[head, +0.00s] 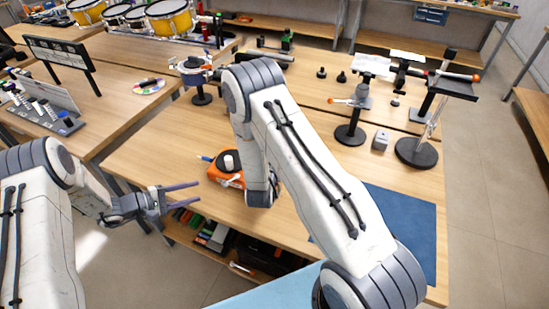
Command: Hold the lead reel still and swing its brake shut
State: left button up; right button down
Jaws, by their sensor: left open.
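An orange reel-like device (218,175), which I take for the lead reel, sits near the left front edge of the wooden table. It has a white round part on top and a small blue piece sticking out on its left; I cannot tell whether that is the brake or how it is set. My right arm hides its right side. My left gripper (183,196) is open and empty, left of and nearer than the reel, with its fingers apart and pointing right towards it. My right arm bends down just right of the reel; its gripper is hidden behind my own arm.
A blue mat (405,225) lies at the table's right front. Black-based stands (350,135) and a small grey block (380,140) stand farther back right. A stand with a blue-grey top (193,66) is behind the reel.

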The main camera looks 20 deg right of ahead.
dwell(0.9)
jog(key=c, duration=1.2)
grip_release()
grip_shut()
